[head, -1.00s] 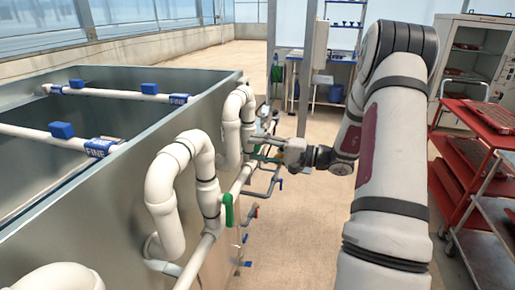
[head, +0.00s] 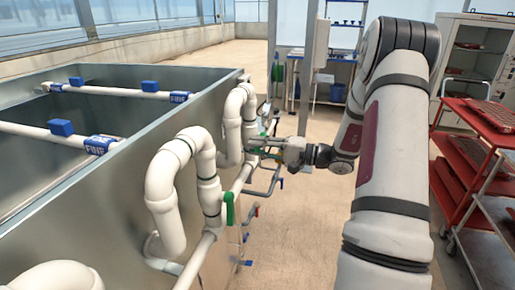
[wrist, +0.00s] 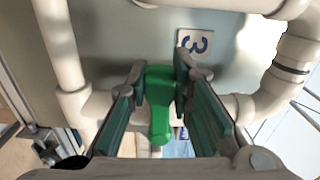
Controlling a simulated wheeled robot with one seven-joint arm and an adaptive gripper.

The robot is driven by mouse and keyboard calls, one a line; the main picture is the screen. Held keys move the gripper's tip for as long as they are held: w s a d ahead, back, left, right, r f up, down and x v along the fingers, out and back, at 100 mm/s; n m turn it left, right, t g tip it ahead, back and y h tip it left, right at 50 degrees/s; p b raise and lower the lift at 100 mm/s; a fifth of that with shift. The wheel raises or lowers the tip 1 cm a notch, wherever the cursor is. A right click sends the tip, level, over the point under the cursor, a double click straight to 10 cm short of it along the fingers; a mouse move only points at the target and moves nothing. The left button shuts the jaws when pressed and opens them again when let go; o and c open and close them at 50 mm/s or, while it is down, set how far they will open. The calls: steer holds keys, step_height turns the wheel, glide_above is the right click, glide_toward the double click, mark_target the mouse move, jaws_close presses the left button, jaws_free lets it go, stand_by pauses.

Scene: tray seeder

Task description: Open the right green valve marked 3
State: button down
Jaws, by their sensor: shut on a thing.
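The green valve handle (wrist: 159,105) shows in the wrist view, below a tag marked 3 (wrist: 194,42) that appears turned in the picture. My gripper (wrist: 161,73) has its two fingers on either side of the handle and is shut on it. The handle lies roughly crosswise to the white pipe behind it. In the head view my gripper (head: 268,148) is at the far pipes on the tank's side, where the handle is small and mostly hidden. Another green valve handle (head: 230,208) hangs on the nearer pipe, apart from my gripper.
The metal tank (head: 110,200) fills the left, with white bent pipes (head: 165,190) standing out from its side. Small levers (head: 281,183) stick out low beyond the pipes. A red cart (head: 455,185) stands at the right. The floor (head: 300,230) between is clear.

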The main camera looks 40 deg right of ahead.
steer(key=f+n+b, duration=0.1)
steer(key=b, duration=0.1)
steer(key=f+n+b, duration=0.1)
steer(key=b, duration=0.1)
steer(key=shift+w+d+n, duration=0.15)
steer(key=shift+w+n, duration=0.05)
steer(key=shift+n, duration=0.2)
steer(key=f+n+b, duration=0.1)
steer(key=n+b, duration=0.1)
steer(key=b, duration=0.2)
steer(key=d+f+n+b, duration=0.1)
steer(key=n+b, duration=0.1)
steer(key=b, duration=0.3)
steer(key=w+f+n+b, duration=0.1)
steer(key=n+b, duration=0.2)
steer(key=b, duration=0.2)
steer(key=shift+d, duration=0.35)
steer(key=shift+b, duration=0.3)
steer(key=c, duration=1.4)
jaws_free()
steer(key=shift+w, duration=0.1)
steer(key=v, duration=1.2)
steer(key=shift+d, duration=0.1)
